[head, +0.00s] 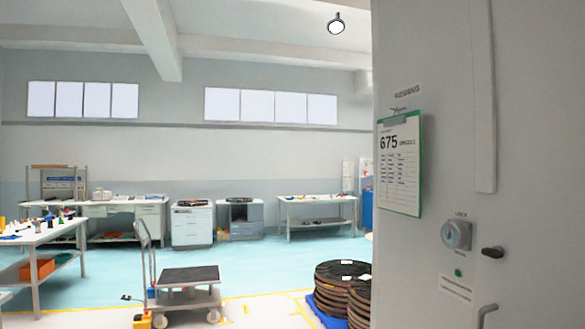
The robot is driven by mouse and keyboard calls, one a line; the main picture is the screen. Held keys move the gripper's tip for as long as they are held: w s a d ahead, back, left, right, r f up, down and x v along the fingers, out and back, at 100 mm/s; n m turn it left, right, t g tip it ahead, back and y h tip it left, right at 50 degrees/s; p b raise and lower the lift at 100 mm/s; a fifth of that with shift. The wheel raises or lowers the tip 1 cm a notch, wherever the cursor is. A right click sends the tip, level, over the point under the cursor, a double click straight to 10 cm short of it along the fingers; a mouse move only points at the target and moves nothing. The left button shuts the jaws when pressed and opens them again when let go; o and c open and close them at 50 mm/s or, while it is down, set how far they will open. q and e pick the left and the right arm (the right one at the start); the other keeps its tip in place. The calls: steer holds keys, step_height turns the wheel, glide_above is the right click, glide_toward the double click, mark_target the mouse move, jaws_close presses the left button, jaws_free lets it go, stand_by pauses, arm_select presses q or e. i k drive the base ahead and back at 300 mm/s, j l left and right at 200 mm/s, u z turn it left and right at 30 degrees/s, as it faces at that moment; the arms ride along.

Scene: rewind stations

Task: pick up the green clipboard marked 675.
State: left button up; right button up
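The green clipboard marked 675 (400,170) hangs upright on the side of a grey cabinet at the right of the head view. It has a green edge, a metal clip at the top and a white printed sheet. The cabinet face behind it is close to the camera. Neither of my grippers shows in the head view.
The grey cabinet (440,270) fills the right side, with a round knob (456,235) and a black handle (492,252). Dark reels (342,275) stand on a blue base beside it. A platform cart (188,285) stands on the open floor. Workbenches (318,199) line the back.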

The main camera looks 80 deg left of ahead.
mark_target(399, 137)
steer(key=u, duration=1.8)
steer(key=z, duration=0.25)
steer(key=i+j+z, duration=0.1)
steer(key=j+z, duration=0.6)
steer(key=i+j+z, duration=0.1)
steer(key=j+z, duration=0.25)
